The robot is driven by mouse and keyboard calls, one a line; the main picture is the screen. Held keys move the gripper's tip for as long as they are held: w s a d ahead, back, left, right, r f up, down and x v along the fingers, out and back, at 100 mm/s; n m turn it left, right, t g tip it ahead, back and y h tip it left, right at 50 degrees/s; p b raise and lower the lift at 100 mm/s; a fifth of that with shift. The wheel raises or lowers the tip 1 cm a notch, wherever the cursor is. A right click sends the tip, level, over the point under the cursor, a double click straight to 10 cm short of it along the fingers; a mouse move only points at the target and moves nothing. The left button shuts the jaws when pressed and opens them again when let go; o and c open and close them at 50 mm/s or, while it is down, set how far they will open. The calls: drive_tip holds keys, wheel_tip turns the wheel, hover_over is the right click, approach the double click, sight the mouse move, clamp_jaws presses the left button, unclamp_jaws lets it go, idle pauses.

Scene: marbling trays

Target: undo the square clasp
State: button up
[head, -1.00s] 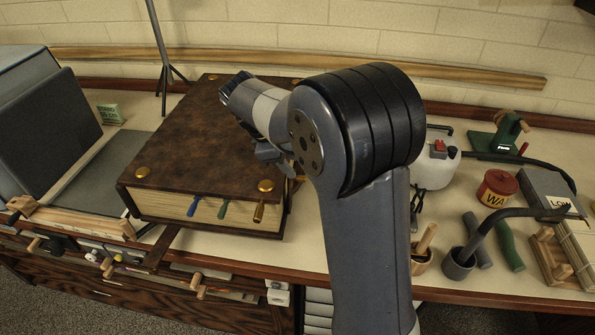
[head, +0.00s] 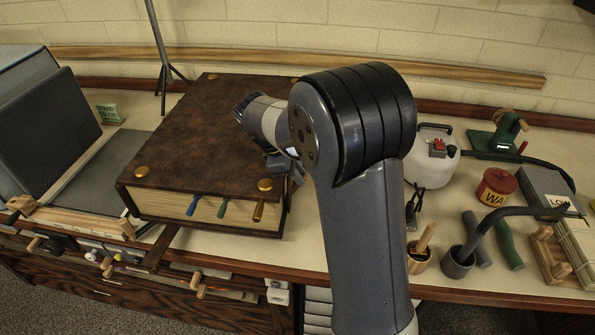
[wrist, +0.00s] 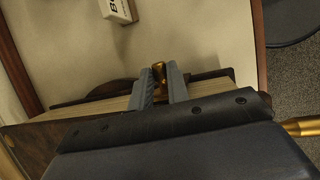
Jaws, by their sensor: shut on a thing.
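A large brown leather-bound book (head: 195,130) with brass corner studs lies on the bench. My gripper (head: 290,172) is at its right edge in the head view, mostly hidden behind my arm. In the wrist view my gripper (wrist: 160,88) reaches over the page edges, its two grey fingers shut on a small brass piece, the clasp (wrist: 159,72). Only the upper end of the clasp shows between the fingers. Its full outline is hidden, so I cannot tell whether it is square or whether it is fastened.
A white box (wrist: 118,10) with lettering lies beyond the book in the wrist view. Right of my arm stand a white canister (head: 432,165), a red tin (head: 496,188) and a wooden-handled pot (head: 419,258).

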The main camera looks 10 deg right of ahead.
clamp_jaws()
drive_tip(key=shift+d, duration=0.1)
